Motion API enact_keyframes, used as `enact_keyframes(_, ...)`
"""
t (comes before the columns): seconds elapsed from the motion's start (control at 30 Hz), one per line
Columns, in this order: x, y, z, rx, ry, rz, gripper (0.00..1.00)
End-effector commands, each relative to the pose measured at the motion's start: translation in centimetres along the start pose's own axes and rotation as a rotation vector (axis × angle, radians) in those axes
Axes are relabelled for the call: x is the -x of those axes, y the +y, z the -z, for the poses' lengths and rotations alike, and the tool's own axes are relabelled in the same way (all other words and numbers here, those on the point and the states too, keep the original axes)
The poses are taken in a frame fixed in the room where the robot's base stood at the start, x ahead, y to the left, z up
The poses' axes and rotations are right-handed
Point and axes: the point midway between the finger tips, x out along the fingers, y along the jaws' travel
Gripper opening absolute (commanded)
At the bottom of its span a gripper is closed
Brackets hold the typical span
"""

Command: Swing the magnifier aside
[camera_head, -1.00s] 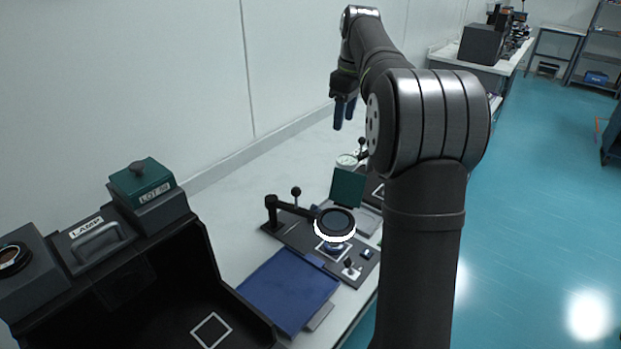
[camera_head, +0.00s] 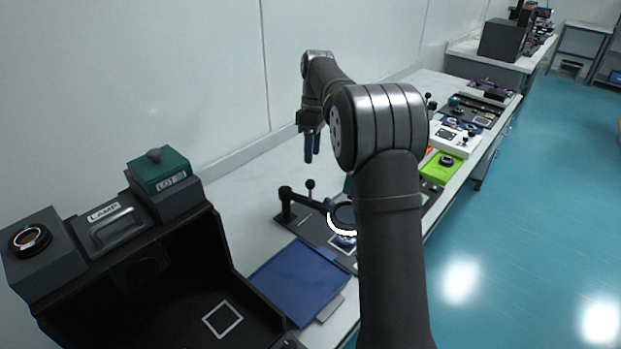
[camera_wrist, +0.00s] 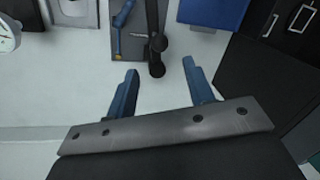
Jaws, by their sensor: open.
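The magnifier (camera_head: 308,199) is a black arm on a post, ending in a round ring head with a white lit rim. In the head view it stands on a dark base plate, its ring over a white square, partly hidden behind my arm. A black ball-topped knob (camera_head: 310,184) rises near its post. My gripper (camera_head: 312,147), with blue fingers, is open and empty, above and behind the magnifier. In the wrist view, my gripper (camera_wrist: 160,88) has its fingers spread, with the black knob and post parts (camera_wrist: 157,55) beyond and between the fingertips.
A blue tray (camera_head: 300,282) lies in front of the base plate. A large black open box (camera_head: 130,290) with a lamp block and green-topped box stands at left. A green tray (camera_head: 440,168) and other fixtures line the bench at right. The wall runs behind; bare bench lies between.

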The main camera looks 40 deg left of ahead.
Motion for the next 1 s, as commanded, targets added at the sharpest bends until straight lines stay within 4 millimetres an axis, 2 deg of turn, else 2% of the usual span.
enact_keyframes(0.03, -1.2, -0.1, 0.0, 0.000, -0.002, 0.004, 0.48)
enact_keyframes(0.2, -4.8, -0.1, 0.0, 0.000, -0.002, 0.003, 0.48)
enact_keyframes(0.4, -7.7, 0.0, 0.0, 0.000, -0.001, 0.001, 0.48)
enact_keyframes(0.6, -8.7, 0.0, 0.0, -0.001, 0.000, -0.001, 0.48)
enact_keyframes(0.83, -8.8, 0.0, 0.0, -0.001, 0.000, -0.001, 0.48)
enact_keyframes(0.87, -8.8, 0.0, 0.0, -0.001, 0.000, -0.001, 0.46)
enact_keyframes(1.0, -8.8, 0.0, 0.0, -0.001, 0.000, -0.001, 0.19)
